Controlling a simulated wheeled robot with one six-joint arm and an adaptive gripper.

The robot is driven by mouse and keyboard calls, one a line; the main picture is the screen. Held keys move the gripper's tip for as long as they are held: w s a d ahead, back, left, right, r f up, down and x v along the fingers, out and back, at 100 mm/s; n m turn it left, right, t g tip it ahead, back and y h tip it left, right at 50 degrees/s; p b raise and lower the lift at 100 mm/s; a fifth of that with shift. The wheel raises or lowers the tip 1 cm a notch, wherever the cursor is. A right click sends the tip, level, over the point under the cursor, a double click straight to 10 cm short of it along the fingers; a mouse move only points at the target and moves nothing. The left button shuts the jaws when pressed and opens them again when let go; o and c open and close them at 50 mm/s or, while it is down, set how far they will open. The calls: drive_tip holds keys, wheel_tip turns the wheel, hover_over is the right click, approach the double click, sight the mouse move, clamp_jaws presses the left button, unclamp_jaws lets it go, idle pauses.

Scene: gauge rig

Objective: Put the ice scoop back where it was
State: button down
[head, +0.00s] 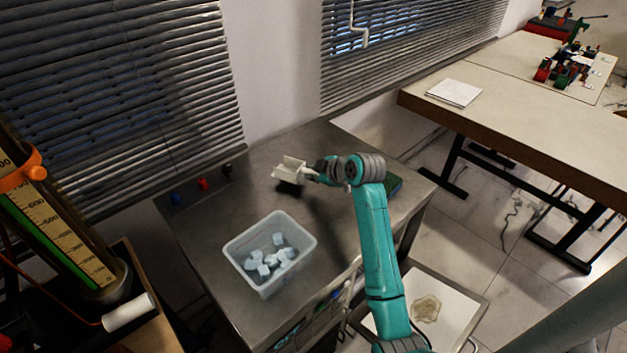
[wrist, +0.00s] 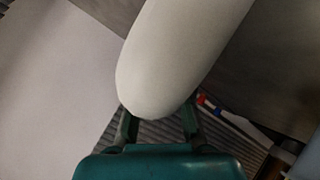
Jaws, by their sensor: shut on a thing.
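The ice scoop (head: 289,170) is white, with a squared open bowl that points left in the head view. My gripper (head: 322,171) is shut on its handle and holds it over the back part of the metal table. In the wrist view the pale rounded handle (wrist: 180,70) fills the upper middle, between the two dark fingers of my gripper (wrist: 158,125). A translucent bin (head: 304,250) with several pale blue ice cubes (head: 270,262) stands on the table in front of the scoop. Whether the scoop touches the tabletop is hard to tell.
The metal table (head: 205,235) is bare around the bin. Small blue and red items (head: 203,184) sit at its back left edge. A wooden table (head: 500,100) stands at right. Blinds and wall close off the back.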

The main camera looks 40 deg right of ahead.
drive_tip(key=shift+f, duration=1.45)
drive_tip(key=c, duration=1.1)
unclamp_jaws()
drive_tip(key=shift+f, duration=0.1)
drive_tip(key=shift+s+r, duration=0.2)
drive_tip(key=shift+r, duration=0.05)
drive_tip(key=v, duration=1.1)
drive_tip(key=shift+s, duration=0.25)
drive_tip(key=shift+r, duration=0.15)
